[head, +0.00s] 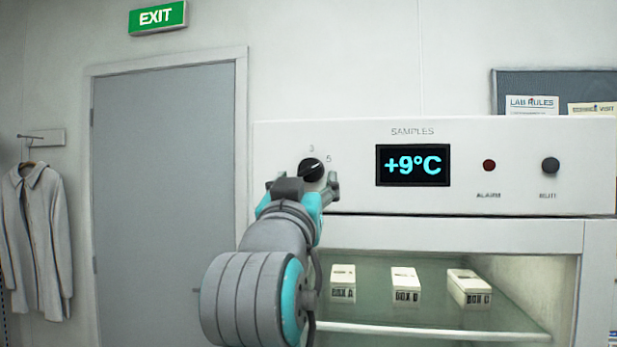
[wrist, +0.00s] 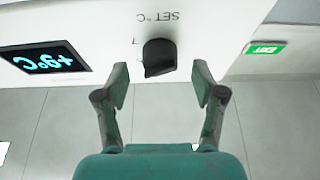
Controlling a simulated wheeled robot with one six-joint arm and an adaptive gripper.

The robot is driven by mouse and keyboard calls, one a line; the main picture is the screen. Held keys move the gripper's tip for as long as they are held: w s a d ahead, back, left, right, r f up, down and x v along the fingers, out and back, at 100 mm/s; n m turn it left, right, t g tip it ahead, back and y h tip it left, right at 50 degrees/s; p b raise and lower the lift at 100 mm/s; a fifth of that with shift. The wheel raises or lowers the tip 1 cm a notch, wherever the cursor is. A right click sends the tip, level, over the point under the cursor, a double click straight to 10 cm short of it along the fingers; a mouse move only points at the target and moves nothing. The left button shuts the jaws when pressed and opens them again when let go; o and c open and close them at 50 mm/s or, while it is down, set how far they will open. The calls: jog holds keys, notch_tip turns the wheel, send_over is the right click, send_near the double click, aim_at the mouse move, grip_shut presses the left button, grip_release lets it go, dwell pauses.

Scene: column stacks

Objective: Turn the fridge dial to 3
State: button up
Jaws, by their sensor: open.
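The black fridge dial (head: 312,168) is on the white panel, left of the display. A "3" shows above it and a "5" at its upper right. Its light mark points to the upper right, roughly toward the 5. My gripper (head: 309,187) is open in front of the dial and hides its lower part and any numbers there. In the wrist view, where the panel appears upside down, the dial (wrist: 159,57) lies just beyond and between the two open fingertips (wrist: 161,84). The fingers appear apart from it.
The display (head: 413,165) reads +9°C. Right of it are a red alarm light (head: 489,165) and a black mute knob (head: 550,165). Below, labelled sample boxes (head: 404,285) stand on a glass shelf (head: 375,312). A grey door (head: 165,190) is at left.

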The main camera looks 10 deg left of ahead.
aim_at(312, 170)
jog(key=shift+x, duration=1.25)
jog(key=c, duration=1.1)
jog(key=shift+c, duration=0.2)
jog(key=shift+n, duration=0.4)
jog(key=n+y, duration=0.1)
jog(key=n, duration=0.1)
jog(key=n+y, duration=0.1)
jog(key=n, duration=0.2)
jog(key=n+y, duration=0.2)
jog(key=shift+d+r+n+g, duration=0.1)
jog(key=shift+d+n+g, duration=0.2)
jog(key=n+g+y, duration=0.1)
jog(key=n, duration=0.2)
jog(key=n+g+y, duration=0.1)
jog(key=n, duration=0.3)
jog(key=shift+d+r+n+y, duration=0.1)
jog(key=shift+r+n+y, duration=0.05)
jog(key=shift+n+y, duration=0.2)
jog(key=shift+n+g, duration=0.25)
jog(key=shift+g, duration=0.05)
